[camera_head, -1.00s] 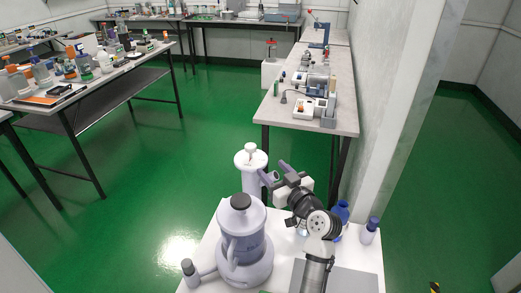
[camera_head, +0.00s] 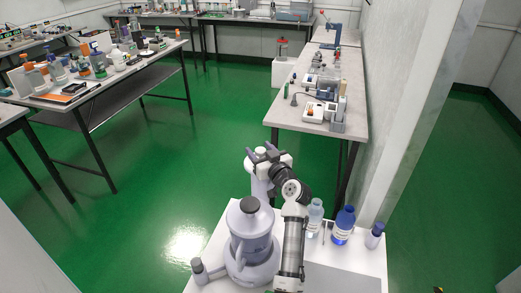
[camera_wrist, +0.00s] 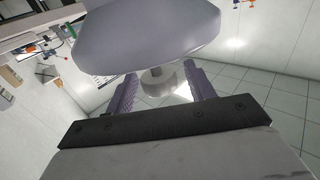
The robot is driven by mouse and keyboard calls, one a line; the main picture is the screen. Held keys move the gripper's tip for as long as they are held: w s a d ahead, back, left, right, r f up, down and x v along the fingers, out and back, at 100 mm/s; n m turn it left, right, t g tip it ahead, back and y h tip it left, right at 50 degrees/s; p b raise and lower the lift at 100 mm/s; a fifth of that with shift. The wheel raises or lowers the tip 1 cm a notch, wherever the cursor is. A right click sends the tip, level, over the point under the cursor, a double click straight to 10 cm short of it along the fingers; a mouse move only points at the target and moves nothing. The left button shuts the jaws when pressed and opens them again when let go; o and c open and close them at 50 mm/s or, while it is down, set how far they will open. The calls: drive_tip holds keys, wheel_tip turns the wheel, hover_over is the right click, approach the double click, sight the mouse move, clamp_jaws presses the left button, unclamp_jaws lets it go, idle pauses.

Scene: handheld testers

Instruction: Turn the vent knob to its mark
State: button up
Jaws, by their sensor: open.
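The knob shows more clearly in the wrist view (camera_wrist: 158,80), against a large lavender rounded body (camera_wrist: 150,30). I cannot make out a mark on the knob.
A lavender vessel with a dark lid (camera_head: 251,245) stands close in front, left of my arm. A long bench (camera_head: 300,110) with instruments lies beyond.

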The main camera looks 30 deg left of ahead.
drive_tip(key=c, duration=0.9)
drive_tip(key=shift+c, duration=0.2)
